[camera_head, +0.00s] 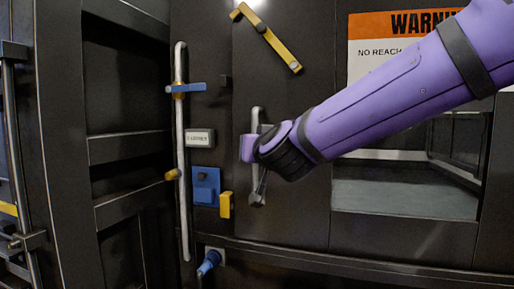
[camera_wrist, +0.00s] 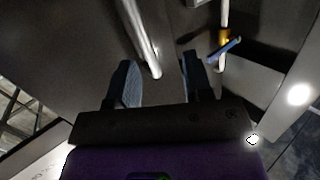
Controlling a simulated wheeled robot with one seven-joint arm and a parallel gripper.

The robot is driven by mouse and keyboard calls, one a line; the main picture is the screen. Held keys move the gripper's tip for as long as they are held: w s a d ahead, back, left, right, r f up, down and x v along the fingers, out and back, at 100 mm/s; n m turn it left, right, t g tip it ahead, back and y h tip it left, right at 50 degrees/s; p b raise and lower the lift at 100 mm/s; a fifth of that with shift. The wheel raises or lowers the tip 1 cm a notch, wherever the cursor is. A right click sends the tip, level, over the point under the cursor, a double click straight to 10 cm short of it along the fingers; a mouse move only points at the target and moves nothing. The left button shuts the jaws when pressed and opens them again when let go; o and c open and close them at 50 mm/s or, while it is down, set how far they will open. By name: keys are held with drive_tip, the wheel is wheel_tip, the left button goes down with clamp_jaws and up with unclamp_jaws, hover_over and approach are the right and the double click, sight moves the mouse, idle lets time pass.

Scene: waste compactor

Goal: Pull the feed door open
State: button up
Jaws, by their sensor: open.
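The feed door appears to be the dark flat panel (camera_head: 290,105) in the middle of the head view, and it looks closed. A pale upright bar handle (camera_head: 257,116) stands on it, its middle covered by my arm. My gripper (camera_wrist: 158,72) is open around or just short of the handle; I cannot tell the depth. No contact shows. In the head view my fingers are mostly hidden by my wrist.
Left of the panel stands a long upright rod (camera_head: 181,135) with a blue lever (camera_head: 186,88). A yellow bar (camera_head: 265,36) slants above the handle. A blue box (camera_head: 206,187) and a yellow block (camera_head: 226,205) sit lower left. A window (camera_head: 405,200) opens at right.

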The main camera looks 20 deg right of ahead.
drive_tip(key=w+d+m+h, duration=0.2)
drive_tip(key=w+h, duration=0.1)
drive_tip(key=w, duration=0.3)
drive_tip(key=w+d+f+m+h, duration=0.1)
drive_tip(key=w+d+h, duration=0.1)
drive_tip(key=w+h, duration=0.2)
drive_tip(key=w, duration=0.3)
drive_tip(key=shift+w+d+m, duration=0.15)
drive_tip(key=shift+m, duration=0.25)
clamp_jaws()
